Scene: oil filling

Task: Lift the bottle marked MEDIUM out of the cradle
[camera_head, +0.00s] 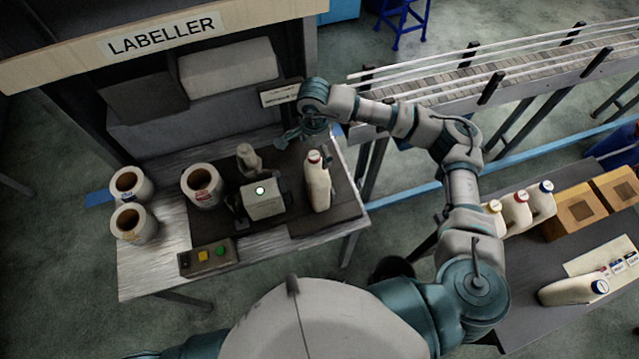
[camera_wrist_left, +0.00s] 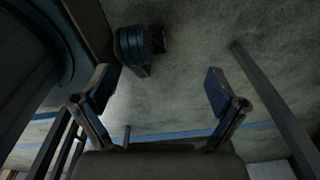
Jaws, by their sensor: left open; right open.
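A cream bottle with a red cap (camera_head: 318,188) stands on the dark plate of the labeller table, right beside the grey labelling unit (camera_head: 263,203). I cannot read any marking on it, and the cradle is hard to make out. My right gripper (camera_head: 287,138) is open and empty, above and behind the bottle, to the left of its cap and apart from it. My left gripper (camera_wrist_left: 160,92) is open and empty in the left wrist view, with bare floor between its fingers. It does not show in the head view.
Label rolls (camera_head: 202,185) stand left of the unit, and a button box (camera_head: 207,257) is at the front edge. A conveyor (camera_head: 480,80) runs at the back right. Several bottles (camera_head: 516,208), cardboard boxes (camera_head: 578,209) and a lying bottle (camera_head: 568,291) are on the right table.

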